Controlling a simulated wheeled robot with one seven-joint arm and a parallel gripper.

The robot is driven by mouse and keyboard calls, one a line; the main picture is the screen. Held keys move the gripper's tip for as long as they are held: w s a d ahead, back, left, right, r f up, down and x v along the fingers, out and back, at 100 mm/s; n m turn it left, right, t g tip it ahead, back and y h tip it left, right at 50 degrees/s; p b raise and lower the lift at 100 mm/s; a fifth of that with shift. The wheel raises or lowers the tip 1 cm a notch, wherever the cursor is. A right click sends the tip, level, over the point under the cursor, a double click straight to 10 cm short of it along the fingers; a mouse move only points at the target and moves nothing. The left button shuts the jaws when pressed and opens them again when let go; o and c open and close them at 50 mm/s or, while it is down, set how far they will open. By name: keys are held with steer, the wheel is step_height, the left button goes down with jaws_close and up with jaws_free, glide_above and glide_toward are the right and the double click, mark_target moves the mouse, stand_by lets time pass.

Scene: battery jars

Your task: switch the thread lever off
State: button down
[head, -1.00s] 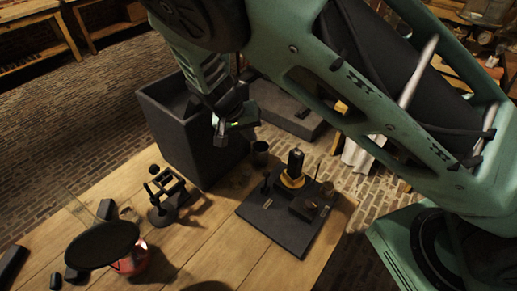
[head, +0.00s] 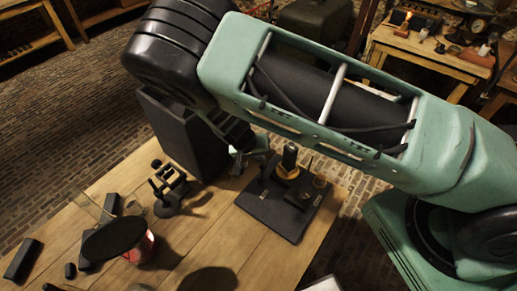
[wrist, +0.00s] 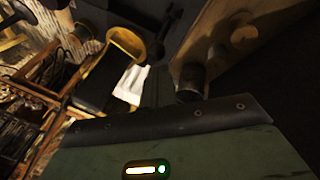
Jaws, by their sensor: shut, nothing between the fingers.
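A dark square board (head: 283,222) lies on the wooden table, bearing a black cylinder (head: 290,156) with a yellow collar and small fittings. My gripper (head: 238,170) is shut and empty, just left of the board's back corner and partly covered by my arm. In the wrist view, the yellow collar (wrist: 128,42) and black cylinder (wrist: 97,88) show beyond the green gripper body. A thin dark knobbed post (wrist: 168,32), possibly the thread lever, stands beside them. I cannot tell its setting or whether my gripper touches it.
A tall dark bin (head: 185,140) stands by the table's back edge, close to my arm. A small black stand (head: 168,190), a red jar under a black disc (head: 115,237) and dark blocks lie to the left.

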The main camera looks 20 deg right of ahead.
steer(key=shift+s+a, duration=0.1)
steer(key=shift+a, duration=0.05)
steer(key=shift+s+a+h+b, duration=0.1)
steer(key=shift+a+h+b, duration=0.05)
steer(key=shift+h+b, duration=0.2)
steer(key=shift+s+a+t+h+b, duration=0.2)
steer(key=shift+a+t+h+b, duration=0.1)
steer(key=shift+t+b, duration=0.15)
steer(key=shift+a, duration=0.1)
steer(key=a+h+b, duration=0.1)
steer(key=b, duration=0.1)
steer(key=s+a+t+h+b, duration=0.1)
steer(key=b, duration=0.1)
steer(key=s+a+f+t+h+b, duration=0.1)
steer(key=b, duration=0.1)
steer(key=shift+s+h, duration=0.15)
steer(key=shift+h, duration=0.1)
stand_by(0.3)
